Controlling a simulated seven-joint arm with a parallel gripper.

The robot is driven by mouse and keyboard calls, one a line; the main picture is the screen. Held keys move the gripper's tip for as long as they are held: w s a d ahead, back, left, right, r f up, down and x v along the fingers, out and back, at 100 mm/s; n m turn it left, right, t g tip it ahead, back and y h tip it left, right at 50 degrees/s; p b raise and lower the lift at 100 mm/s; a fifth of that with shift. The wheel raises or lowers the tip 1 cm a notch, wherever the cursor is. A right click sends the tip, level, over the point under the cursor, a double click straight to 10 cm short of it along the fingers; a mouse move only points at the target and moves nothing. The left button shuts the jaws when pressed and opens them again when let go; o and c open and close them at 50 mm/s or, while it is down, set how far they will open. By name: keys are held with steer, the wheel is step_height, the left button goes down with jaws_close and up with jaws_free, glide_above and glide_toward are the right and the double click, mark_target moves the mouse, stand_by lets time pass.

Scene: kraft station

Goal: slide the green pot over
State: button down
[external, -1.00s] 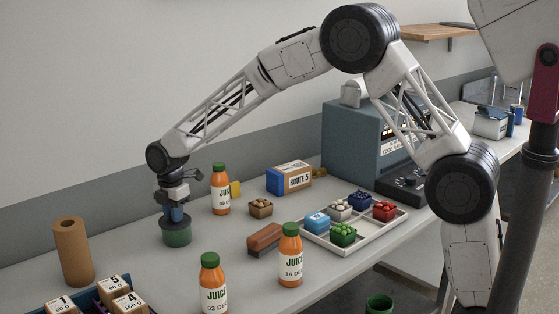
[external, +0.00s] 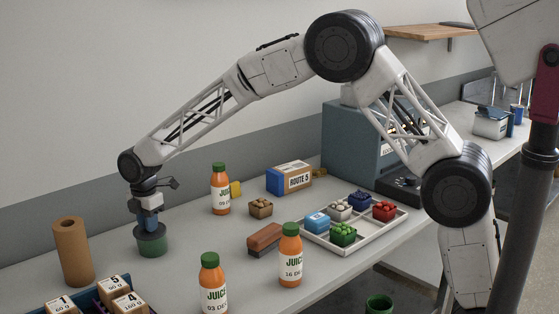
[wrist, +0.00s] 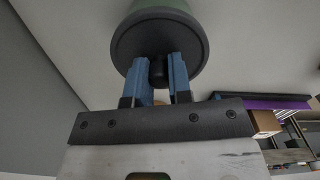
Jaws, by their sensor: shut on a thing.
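The green pot (external: 151,245) is a short round green container with a dark top. It stands on the table at the left in the external view, a little right of the brown paper roll. My gripper (external: 149,222) points down onto the pot from above. In the wrist view, the two blue fingers of my gripper (wrist: 158,76) are close together around a small dark knob (wrist: 158,70) on the pot's dark lid (wrist: 130,42). The pot's green side (wrist: 163,6) shows at the top of that view. The pot looks upright.
The brown paper roll (external: 73,252) stands left of the pot. A crate of numbered boxes (external: 85,304) is at the front left. Juice bottles (external: 213,284) stand to the right, with a brick-coloured block (external: 265,239) and a white tray (external: 392,228) of small baskets beyond.

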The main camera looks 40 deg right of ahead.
steer(key=shift+s+a+f, duration=0.1)
steer(key=shift+a, duration=3.9)
steer(key=c, duration=1)
jaws_free()
steer(key=shift+o, duration=0.2)
steer(key=shift+d, duration=0.1)
step_height(320, 180, up, 8)
